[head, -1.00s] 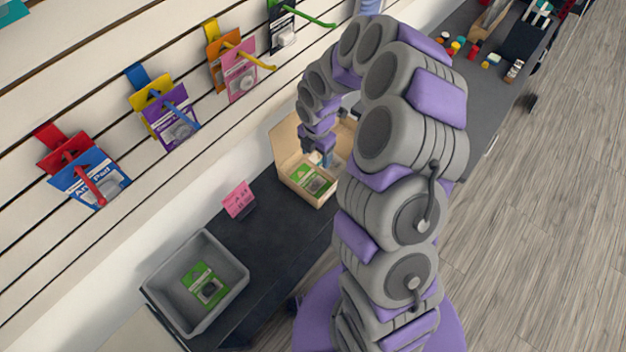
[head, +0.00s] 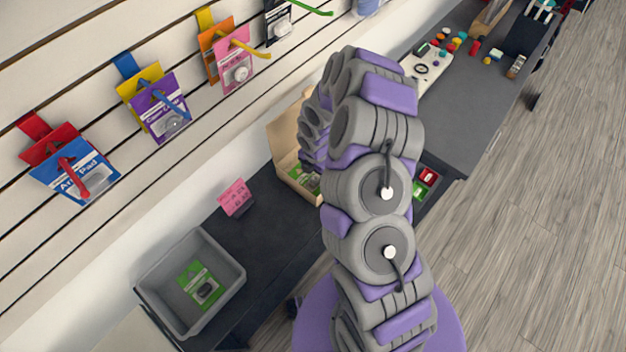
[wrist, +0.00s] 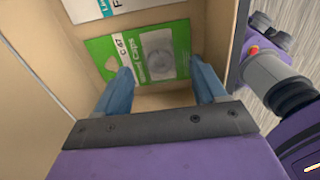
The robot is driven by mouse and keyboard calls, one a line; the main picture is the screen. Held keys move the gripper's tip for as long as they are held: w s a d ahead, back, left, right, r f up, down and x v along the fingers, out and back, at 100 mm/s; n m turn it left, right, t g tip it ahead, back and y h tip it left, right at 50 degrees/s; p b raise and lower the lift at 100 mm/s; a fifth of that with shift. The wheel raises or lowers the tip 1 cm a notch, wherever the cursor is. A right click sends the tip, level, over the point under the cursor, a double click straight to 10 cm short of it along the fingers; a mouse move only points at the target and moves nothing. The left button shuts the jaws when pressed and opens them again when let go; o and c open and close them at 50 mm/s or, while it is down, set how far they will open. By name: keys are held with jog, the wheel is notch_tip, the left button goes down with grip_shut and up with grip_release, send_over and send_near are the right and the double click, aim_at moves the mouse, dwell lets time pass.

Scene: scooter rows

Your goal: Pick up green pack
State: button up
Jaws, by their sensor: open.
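In the head view the box (head: 283,140) stands on the dark counter, and a bit of green pack (head: 306,180) shows beside my arm. My arm hides the gripper there. Another green pack (head: 199,284) lies in a grey bin (head: 236,270) at lower left.
A pink sign (head: 235,197) stands between bin and box. Packs hang on coloured hooks along the slatted wall (head: 60,235). Small coloured items stand at the counter's far end. A green and red item (head: 426,178) lies right of my arm.

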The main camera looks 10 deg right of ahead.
notch_tip(320, 180, down, 3)
jog(key=shift+r, duration=0.1)
jog(key=shift+a, duration=0.1)
jog(key=c, duration=1.1)
